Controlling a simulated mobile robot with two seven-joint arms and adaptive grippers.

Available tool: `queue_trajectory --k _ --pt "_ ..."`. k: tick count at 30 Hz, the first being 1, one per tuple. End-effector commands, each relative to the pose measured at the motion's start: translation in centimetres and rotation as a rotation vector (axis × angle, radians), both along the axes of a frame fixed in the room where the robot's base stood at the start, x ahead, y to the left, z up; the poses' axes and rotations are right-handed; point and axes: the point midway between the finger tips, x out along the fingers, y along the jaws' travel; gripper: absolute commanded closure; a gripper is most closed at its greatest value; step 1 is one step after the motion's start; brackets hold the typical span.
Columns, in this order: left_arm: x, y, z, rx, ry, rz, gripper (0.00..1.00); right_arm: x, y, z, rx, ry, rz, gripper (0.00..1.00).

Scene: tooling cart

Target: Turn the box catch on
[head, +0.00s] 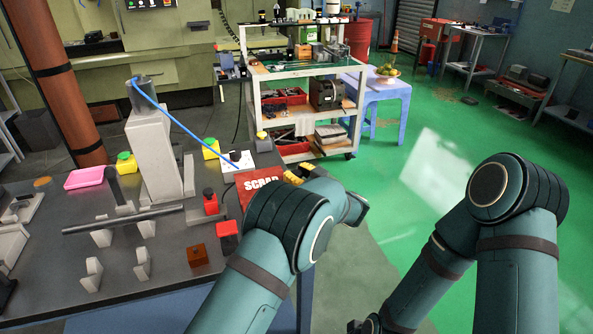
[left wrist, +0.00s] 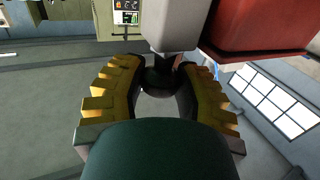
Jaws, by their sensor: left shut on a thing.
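The red box marked SCRAP (head: 258,187) stands at the right edge of the grey bench. My left gripper (head: 298,173) is beside it, mostly hidden behind my own left arm, with only its yellow fingers showing. In the left wrist view, the yellow fingers (left wrist: 160,82) are closed about a dark rounded part (left wrist: 160,78) below a pale block (left wrist: 175,28), with the red box (left wrist: 262,25) at the upper right. The dark part appears to be the box catch; its setting is not clear. My right gripper (head: 366,326) is partly visible at the bottom edge, its fingers unclear.
The grey bench (head: 170,250) holds a pale column (head: 153,155), a long grey bar, a pink tray (head: 84,178), yellow and red containers and a brown block (head: 197,255). A white cart (head: 300,100) stands behind.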

Motion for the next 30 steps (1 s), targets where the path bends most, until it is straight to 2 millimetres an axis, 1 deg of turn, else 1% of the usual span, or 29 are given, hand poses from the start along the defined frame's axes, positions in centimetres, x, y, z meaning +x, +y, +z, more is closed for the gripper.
queue_trajectory --k 1,6,12,21,30 --pt "0.2 -0.1 0.4 -0.002 -0.013 0.041 1.0 0.0 0.0 0.0 0.0 0.001 0.0 0.19" --pt "0.1 -0.1 0.4 -0.001 -0.013 0.162 1.0 0.0 0.0 -0.3 0.0 0.0 0.0 0.19" --pt "0.1 0.0 0.4 0.0 -0.014 0.262 1.0 0.1 0.0 -0.7 0.0 -0.002 -0.001 0.19" --pt "0.1 0.0 0.6 0.001 -0.017 0.352 1.0 0.2 0.0 -1.1 -0.001 -0.005 -0.001 0.19" --pt "0.1 0.0 0.9 0.002 -0.021 0.379 1.0 0.2 0.0 -1.2 -0.001 -0.006 -0.001 0.19"
